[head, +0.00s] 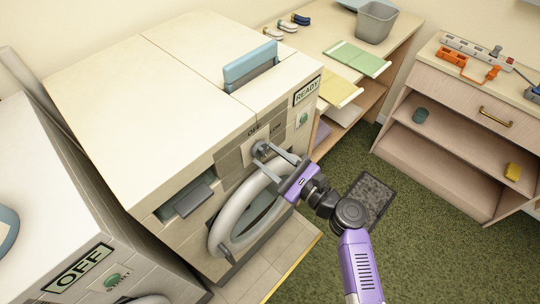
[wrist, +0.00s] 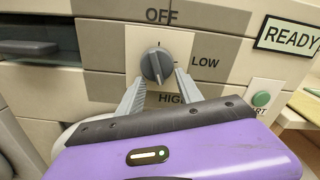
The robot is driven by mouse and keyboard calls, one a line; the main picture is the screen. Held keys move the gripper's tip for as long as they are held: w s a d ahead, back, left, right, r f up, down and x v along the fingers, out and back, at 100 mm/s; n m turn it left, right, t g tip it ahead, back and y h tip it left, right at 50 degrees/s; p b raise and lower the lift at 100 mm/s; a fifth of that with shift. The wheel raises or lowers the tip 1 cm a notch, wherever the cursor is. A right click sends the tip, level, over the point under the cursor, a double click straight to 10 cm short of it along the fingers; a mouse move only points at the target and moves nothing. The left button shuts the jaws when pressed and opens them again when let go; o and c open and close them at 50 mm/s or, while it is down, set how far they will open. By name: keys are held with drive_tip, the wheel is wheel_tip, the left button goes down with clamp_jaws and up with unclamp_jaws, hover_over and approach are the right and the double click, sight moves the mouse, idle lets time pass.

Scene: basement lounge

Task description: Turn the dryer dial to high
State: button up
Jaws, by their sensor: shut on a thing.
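The dryer (head: 160,80) is a cream machine with a round door and a grey control panel. Its dial (wrist: 157,65) is a dark grey round knob, also visible in the head view (head: 261,148). In the wrist view, OFF is printed above the dial, LOW to its right and HIGH below it. The dial's ridge looks roughly upright, nearly in line with OFF; its exact pointer direction is hard to tell. My gripper (wrist: 158,82) has its grey fingers on either side of the dial's lower part, shut on it. The fingers partly cover the HIGH label.
A READY sign (wrist: 289,38) and green start button (wrist: 261,99) are right of the dial. The dryer's round door (head: 222,232) is below my gripper. Another machine with an OFF sign (head: 78,268) stands at left. A shelf unit (head: 465,135) stands at right, beyond green carpet.

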drive_tip(key=shift+f, duration=0.1)
drive_tip(key=o, duration=1.4)
drive_tip(key=shift+c, duration=0.2)
drive_tip(key=b+v, duration=0.1)
drive_tip(key=v, duration=0.7)
